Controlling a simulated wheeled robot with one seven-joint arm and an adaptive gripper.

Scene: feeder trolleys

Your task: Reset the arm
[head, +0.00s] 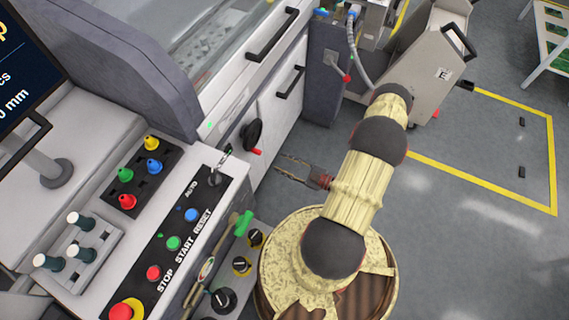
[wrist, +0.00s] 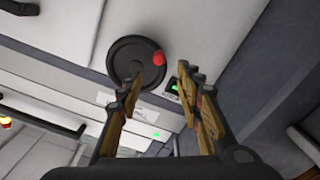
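My arm stands on its round pale base at the lower middle of the head view and bends over to the left. My gripper (head: 292,170) reaches toward the machine's white side, below the black handwheel (head: 252,134) in the picture. In the wrist view my gripper (wrist: 158,88) has its two fingers apart with nothing between them. The handwheel (wrist: 135,62) with its red knob shows behind the left finger, and a small green-lit switch (wrist: 173,88) shows near the right finger.
A control panel (head: 178,255) with STOP, START and RESET buttons stands at the left. A grey feeder trolley (head: 425,65) stands at the upper right. Clear floor (head: 480,215) with yellow lines lies on the right. Black handles (head: 272,35) stick out from the machine.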

